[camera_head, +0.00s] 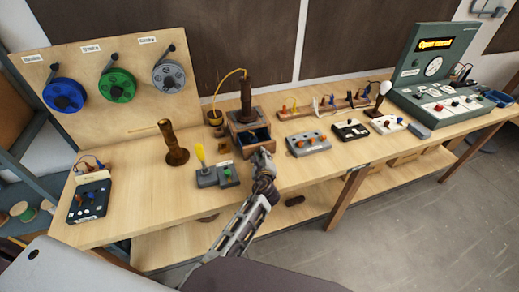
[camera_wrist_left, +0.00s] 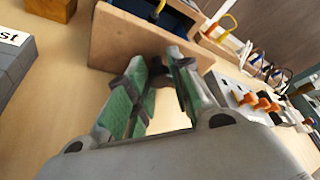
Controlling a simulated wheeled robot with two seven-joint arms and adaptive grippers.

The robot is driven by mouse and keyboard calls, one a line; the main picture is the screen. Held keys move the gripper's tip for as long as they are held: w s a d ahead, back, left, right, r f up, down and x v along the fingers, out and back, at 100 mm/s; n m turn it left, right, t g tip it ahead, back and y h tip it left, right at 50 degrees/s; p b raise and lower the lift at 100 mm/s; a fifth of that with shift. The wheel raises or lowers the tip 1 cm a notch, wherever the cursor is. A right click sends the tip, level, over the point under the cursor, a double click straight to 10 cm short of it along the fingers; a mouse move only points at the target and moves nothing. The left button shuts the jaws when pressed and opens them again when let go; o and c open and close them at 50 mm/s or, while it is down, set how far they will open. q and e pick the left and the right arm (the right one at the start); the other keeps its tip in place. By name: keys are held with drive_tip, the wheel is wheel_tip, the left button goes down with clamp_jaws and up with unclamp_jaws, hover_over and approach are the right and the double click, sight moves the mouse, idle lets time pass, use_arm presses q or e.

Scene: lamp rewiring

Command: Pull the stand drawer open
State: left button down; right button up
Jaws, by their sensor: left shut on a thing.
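The wooden stand (camera_head: 237,117) is a small box on the bench, with a dark brown post upright on its top. Its drawer (camera_head: 241,147) sticks out toward me, and its dark blue inside shows from above. In the left wrist view the brown drawer front (camera_wrist_left: 112,38) stands right ahead of the fingers. My right gripper is in neither view.
A grey switch box (camera_head: 308,144) stands right of the drawer, and a yellow-lever box (camera_head: 206,174) with a green-button box (camera_head: 228,174) stands left. A dark brown post (camera_head: 175,146) stands further left. The bench's front edge is close below the gripper.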

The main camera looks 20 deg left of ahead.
use_arm(q)
drive_tip(key=shift+s+d, duration=0.45)
drive_tip(key=shift+s, duration=0.3)
drive_tip(key=c, duration=1.5)
unclamp_jaws()
drive_tip(key=shift+c, duration=0.2)
wheel_tip(320, 180, up, 10)
drive_tip(key=shift+w, duration=0.1)
